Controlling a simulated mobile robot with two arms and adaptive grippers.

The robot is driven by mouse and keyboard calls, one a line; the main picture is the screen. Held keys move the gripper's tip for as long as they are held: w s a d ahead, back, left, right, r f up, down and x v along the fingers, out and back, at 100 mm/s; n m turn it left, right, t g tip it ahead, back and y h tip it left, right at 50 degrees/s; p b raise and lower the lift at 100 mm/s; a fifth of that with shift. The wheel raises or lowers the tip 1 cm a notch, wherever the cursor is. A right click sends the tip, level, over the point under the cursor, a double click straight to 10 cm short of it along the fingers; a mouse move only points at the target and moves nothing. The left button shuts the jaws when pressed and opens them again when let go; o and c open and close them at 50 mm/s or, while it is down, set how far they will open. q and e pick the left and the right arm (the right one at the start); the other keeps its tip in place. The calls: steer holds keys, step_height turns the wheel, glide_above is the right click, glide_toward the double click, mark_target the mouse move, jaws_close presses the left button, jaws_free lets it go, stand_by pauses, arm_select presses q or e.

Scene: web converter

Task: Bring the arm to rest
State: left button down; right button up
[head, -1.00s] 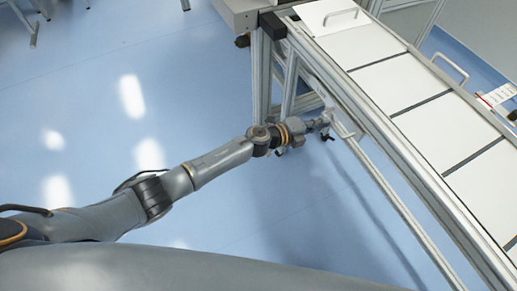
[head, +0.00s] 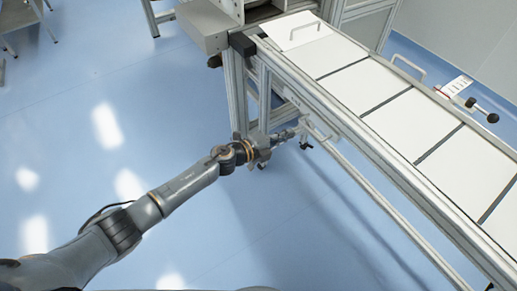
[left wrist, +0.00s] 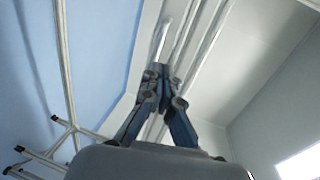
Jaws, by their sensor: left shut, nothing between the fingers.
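My left arm (head: 185,187) reaches in from the lower left in the head view, stretched out over the blue floor. My left gripper (head: 302,130) is at its end, close to the aluminium side frame of the long machine table. I cannot tell from the head view whether it touches the frame. In the left wrist view the left gripper (left wrist: 160,70) has its fingertips together with nothing between them. My right gripper is not in view.
The long table (head: 365,148) with white panels and metal handles runs from the upper middle to the lower right. A grey box (head: 203,27) stands at its far end. Blue floor (head: 60,130) on the left is clear.

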arm_select(q)
steer(key=shift+v, duration=4.1)
steer(key=s+a+f+n+y, duration=0.3)
steer(key=a+f+n, duration=0.2)
steer(key=f, duration=0.4)
steer(key=s+a+f+n+y, duration=0.3)
steer(key=a+f+n, duration=0.3)
steer(key=f, duration=0.3)
steer(key=s+a+f+n+y, duration=0.25)
steer(key=a+f+n, duration=0.25)
steer(key=f, duration=0.4)
steer(key=s+a+f+n+g+y, duration=0.1)
steer(key=s+a+f+n+g, duration=0.15)
steer(key=s+f, duration=0.35)
steer(key=s+a+f+n+g+y, duration=0.1)
steer(key=s+a+f+n+y, duration=0.15)
steer(key=s+f, duration=0.45)
steer(key=s+f+n+g, duration=0.2)
steer(key=s, duration=1.1)
steer(key=s+a+f+n+g, duration=0.1)
steer(key=s+f+n+g, duration=0.1)
steer(key=s, duration=1)
steer(key=shift+s+a+f+n+g, duration=0.3)
steer(key=shift+s+n+g, duration=0.15)
steer(key=shift+n, duration=0.15)
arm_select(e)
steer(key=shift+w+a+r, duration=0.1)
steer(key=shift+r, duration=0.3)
